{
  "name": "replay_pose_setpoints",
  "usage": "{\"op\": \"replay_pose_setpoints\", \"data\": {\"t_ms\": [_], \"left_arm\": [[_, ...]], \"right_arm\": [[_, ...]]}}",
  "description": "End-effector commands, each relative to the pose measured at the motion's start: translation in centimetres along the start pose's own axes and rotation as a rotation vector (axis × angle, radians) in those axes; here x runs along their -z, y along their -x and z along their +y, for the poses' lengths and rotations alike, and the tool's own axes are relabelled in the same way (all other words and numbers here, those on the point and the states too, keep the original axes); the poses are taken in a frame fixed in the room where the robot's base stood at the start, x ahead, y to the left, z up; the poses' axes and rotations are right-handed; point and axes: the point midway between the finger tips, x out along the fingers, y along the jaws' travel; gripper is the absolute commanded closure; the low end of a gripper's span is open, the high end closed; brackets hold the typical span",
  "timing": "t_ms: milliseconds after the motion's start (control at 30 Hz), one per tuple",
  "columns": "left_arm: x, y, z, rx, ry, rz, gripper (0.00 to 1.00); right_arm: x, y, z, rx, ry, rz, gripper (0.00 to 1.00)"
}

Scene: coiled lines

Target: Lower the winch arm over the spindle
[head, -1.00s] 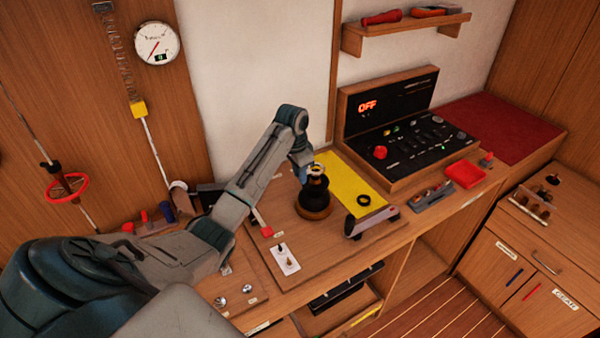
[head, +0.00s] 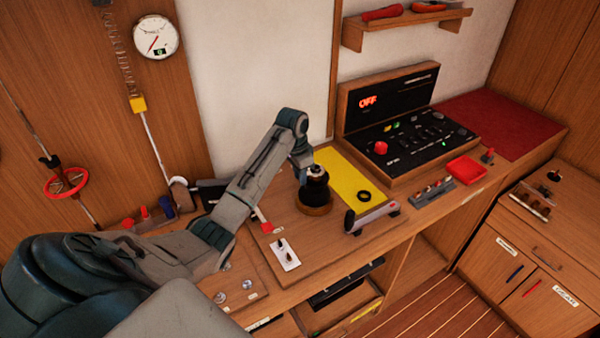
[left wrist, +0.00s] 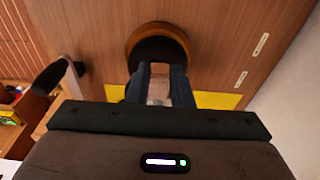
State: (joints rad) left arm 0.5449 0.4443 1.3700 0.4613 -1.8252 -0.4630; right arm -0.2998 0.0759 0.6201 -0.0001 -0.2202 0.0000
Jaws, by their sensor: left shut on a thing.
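The winch is a black drum on a round wooden base (head: 315,209), standing on the bench board. My left gripper (head: 306,174) points down at the drum's top. In the left wrist view, its fingers (left wrist: 160,86) are shut on a small pale piece at the winch top, mostly hidden between them. I cannot tell whether this piece is the spindle. The black drum and wooden ring (left wrist: 178,38) show beyond the fingers. A grey metal arm with an upright black grip (head: 349,221) lies on the board, right of the winch and apart from it. My right gripper is not in view.
A yellow plate (head: 345,170) with a black ring (head: 363,196) lies behind the winch. A control panel (head: 410,135) with an OFF display and a red tray (head: 466,169) stand to the right. A white switch plate (head: 285,255) is at front left.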

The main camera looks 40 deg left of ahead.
Motion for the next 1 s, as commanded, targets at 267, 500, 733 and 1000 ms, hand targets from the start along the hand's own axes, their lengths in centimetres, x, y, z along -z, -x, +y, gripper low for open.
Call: {"op": "replay_pose_setpoints", "data": {"t_ms": [267, 500, 733, 1000], "left_arm": [[-0.1, -0.9, 0.0, 0.0, 0.0, 0.0, 1.0], [-0.2, -1.6, 0.0, 0.0, 0.0, 0.0, 1.0], [-0.3, -2.3, 0.0, 0.0, -0.001, 0.0, 1.0], [-0.3, -2.2, 0.0, 0.0, 0.0, 0.0, 0.66]], "right_arm": [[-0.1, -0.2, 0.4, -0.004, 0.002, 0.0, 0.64], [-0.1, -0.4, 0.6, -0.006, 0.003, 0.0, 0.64], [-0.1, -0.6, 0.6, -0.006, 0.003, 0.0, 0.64], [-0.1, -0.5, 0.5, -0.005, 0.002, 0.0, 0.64]]}}
